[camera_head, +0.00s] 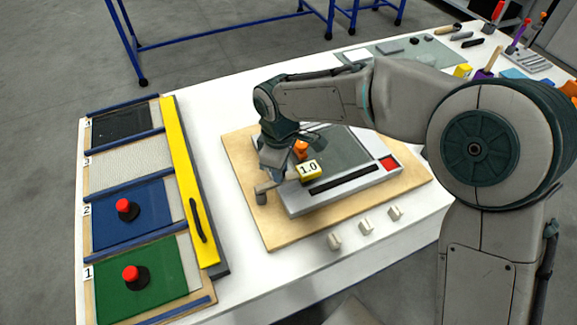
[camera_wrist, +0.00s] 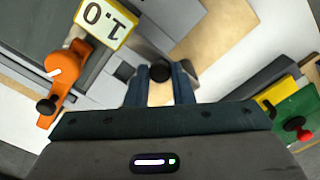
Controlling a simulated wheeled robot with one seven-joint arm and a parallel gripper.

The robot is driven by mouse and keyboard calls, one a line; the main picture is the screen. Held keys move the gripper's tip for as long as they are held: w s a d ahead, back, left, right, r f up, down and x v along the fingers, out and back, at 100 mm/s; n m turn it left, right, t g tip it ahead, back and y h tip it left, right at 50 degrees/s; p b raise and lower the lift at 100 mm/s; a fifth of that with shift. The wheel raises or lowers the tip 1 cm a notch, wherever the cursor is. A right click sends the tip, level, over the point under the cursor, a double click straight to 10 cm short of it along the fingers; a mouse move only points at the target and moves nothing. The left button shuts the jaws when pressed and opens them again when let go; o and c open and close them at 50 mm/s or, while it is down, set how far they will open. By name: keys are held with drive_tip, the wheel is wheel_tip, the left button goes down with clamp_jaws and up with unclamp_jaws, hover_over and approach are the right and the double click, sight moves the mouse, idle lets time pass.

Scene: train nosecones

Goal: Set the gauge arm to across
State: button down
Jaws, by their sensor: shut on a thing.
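The gauge arm appears to be the short grey bar (camera_head: 272,186) that sticks out at the left edge of the grey fixture (camera_head: 340,190), beside a yellow block marked 1.0 (camera_head: 310,170). In the wrist view its dark round end (camera_wrist: 160,72) lies between the tips of my gripper (camera_wrist: 160,84). My gripper is shut on it; the fingers hide part of the grip. In the head view my gripper (camera_head: 273,176) is low over the fixture's left side, its fingertips partly hidden. The yellow block also shows in the wrist view (camera_wrist: 105,22).
An orange clamp-like piece (camera_wrist: 66,78) with a dark knob stands close to my gripper. The fixture sits on a wooden board (camera_head: 240,160). A rack with green (camera_head: 165,285) and blue panels and a yellow bar (camera_head: 185,180) stands left. White table shows between.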

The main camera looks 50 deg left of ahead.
drive_tip(key=shift+s+a, duration=0.1)
drive_tip(key=shift+s, duration=0.05)
drive_tip(key=c, duration=1.3)
unclamp_jaws()
drive_tip(key=shift+s, duration=0.1)
drive_tip(key=shift+o, duration=0.2)
drive_tip(key=shift+w+r, duration=0.1)
drive_tip(key=shift+w, duration=0.1)
wheel_tip(320, 180, up, 14)
drive_tip(key=b, duration=0.1)
